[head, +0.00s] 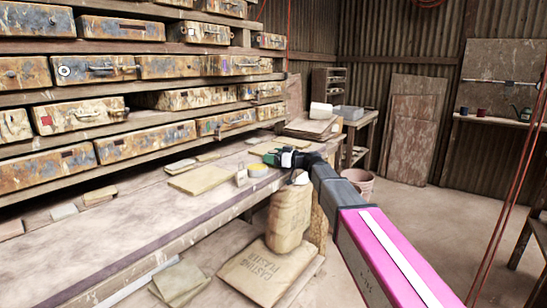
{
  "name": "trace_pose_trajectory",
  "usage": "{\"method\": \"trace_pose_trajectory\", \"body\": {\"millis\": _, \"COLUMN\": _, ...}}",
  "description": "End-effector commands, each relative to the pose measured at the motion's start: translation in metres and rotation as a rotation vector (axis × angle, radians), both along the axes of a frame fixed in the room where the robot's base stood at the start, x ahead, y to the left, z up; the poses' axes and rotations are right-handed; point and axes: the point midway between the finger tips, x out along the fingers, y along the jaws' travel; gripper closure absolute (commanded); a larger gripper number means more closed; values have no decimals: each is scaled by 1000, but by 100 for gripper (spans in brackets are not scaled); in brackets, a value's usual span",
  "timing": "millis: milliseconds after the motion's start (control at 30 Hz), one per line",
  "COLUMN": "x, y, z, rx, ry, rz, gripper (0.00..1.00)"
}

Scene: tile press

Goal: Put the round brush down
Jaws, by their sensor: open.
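My gripper (271,158) is at the far right part of the long workbench (130,222), low over its top. It is open, but its fingers are small and partly hidden by the wrist. I see nothing clearly held between the fingers.
Shelves of worn press cases (105,68) rise behind the bench. Flat boards (202,179) lie on the bench left of the gripper. The bench's front left is clear.

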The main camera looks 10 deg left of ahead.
Motion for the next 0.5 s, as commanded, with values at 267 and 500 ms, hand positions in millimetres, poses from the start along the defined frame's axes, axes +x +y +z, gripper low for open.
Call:
{"method": "trace_pose_trajectory", "body": {"millis": 267, "x": -11, "y": -37, "z": 1, "rx": 0, "ry": 0, "rz": -2, "gripper": 15}}
{"method": "trace_pose_trajectory", "body": {"millis": 500, "x": -21, "y": -84, "z": 1, "rx": 1, "ry": -1, "rz": -2, "gripper": 15}}
